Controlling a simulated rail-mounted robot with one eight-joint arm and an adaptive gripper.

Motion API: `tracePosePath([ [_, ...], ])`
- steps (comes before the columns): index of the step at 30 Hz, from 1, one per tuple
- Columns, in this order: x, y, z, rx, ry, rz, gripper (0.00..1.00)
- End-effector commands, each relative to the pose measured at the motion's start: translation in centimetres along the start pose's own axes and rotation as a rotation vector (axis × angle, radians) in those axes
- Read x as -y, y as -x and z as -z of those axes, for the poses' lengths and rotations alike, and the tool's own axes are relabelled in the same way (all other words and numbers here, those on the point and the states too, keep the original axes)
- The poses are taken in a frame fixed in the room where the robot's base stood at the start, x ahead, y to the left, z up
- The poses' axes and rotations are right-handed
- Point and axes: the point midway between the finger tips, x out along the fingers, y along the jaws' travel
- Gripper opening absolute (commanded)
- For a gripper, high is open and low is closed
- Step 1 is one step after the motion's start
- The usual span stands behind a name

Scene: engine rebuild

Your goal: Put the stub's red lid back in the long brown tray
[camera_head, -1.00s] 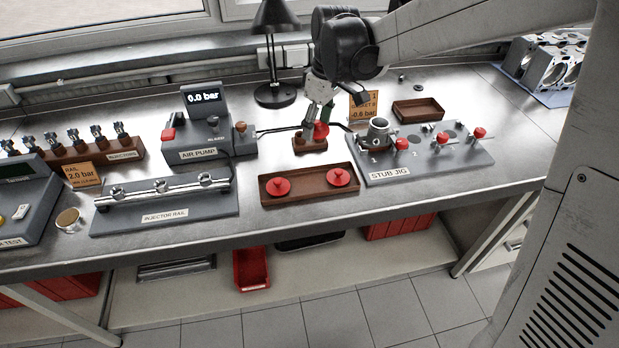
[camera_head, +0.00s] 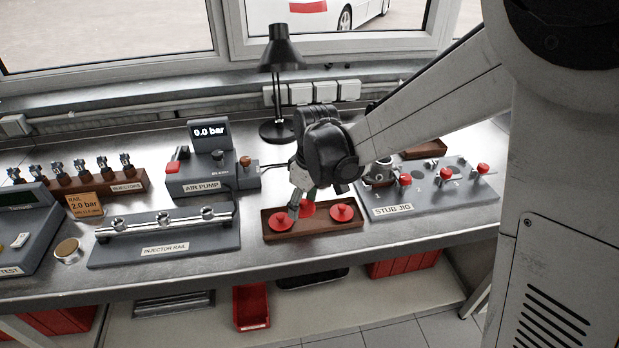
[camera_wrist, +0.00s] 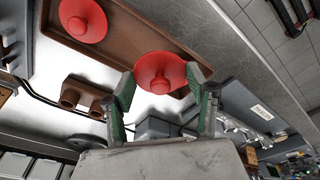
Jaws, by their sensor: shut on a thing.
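My gripper (camera_head: 299,208) is shut on a red lid (camera_head: 309,209), which shows between the green-padded fingertips (camera_wrist: 163,84) in the wrist view, where the held lid (camera_wrist: 159,68) is round with a raised middle. The long brown tray (camera_head: 312,231) lies on the bench, with one red lid (camera_head: 281,223) in its left part and another (camera_head: 342,213) in its right part. The held lid is over the tray, between these two; I cannot tell whether it touches the tray. In the wrist view, one tray lid (camera_wrist: 84,19) shows and the other is hidden.
The grey stub jig (camera_head: 430,203) with several red knobs stands right of the tray. The injector rail (camera_head: 165,236) and air pump (camera_head: 212,178) are to the left. A black lamp (camera_head: 281,55) stands behind. A small brown two-cup block (camera_wrist: 82,95) shows in the wrist view.

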Motion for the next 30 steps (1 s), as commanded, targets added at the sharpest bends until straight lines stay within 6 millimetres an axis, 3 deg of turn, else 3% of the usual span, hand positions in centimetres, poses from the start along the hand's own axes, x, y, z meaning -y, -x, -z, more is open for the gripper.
tracePosePath([
  [3, -2.1, -1.1, -0.4, 0.0, -0.003, 0.0, 0.37],
  [9, -3.5, -2.0, -0.8, 0.0, 0.0, 0.0, 0.37],
  [21, -3.5, -5.8, -1.3, 0.0, 0.0, 0.0, 0.37],
  [30, -3.5, -6.1, -1.4, 0.0, 0.0, 0.0, 0.37],
])
